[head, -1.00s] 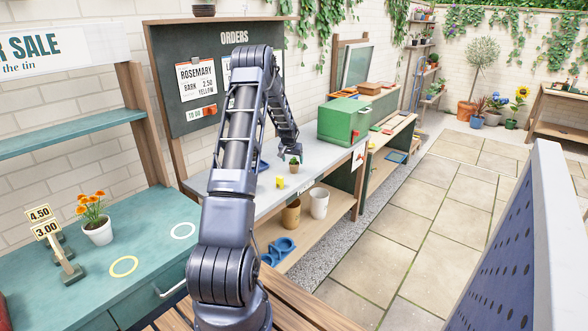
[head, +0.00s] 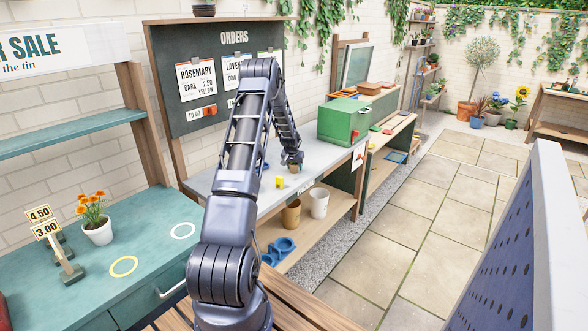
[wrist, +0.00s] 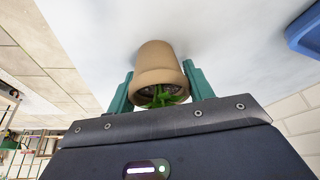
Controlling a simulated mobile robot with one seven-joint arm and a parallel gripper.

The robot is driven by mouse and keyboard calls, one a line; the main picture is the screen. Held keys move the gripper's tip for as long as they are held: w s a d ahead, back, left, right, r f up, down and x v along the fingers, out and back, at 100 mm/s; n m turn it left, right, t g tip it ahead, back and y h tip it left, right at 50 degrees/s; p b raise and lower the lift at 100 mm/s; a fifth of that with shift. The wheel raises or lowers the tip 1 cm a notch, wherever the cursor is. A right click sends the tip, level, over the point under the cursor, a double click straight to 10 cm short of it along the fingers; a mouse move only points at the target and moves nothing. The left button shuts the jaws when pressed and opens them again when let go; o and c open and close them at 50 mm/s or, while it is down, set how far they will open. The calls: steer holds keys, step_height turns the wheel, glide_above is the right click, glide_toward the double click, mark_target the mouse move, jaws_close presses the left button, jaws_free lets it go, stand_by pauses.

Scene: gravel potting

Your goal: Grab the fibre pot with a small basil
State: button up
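A small tan fibre pot (wrist: 158,65) with green basil leaves (wrist: 162,98) in it stands on the grey bench top. In the head view the pot (head: 294,169) is near the bench's front edge, and its leaves are mostly hidden. My gripper (head: 292,162) is down over it, pointing at the bench. In the wrist view my gripper's two green fingers (wrist: 159,80) stand one on each side of the pot, very close to its rim. I cannot tell whether they press on it.
A yellow item (head: 280,183) lies just left of the pot on the bench (head: 318,154). A green box (head: 343,121) stands to the right. A blue object (wrist: 305,30) shows in the wrist view. Two buckets (head: 291,214) (head: 319,203) stand on the lower shelf.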

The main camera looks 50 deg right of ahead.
steer(key=shift+c, duration=1.3)
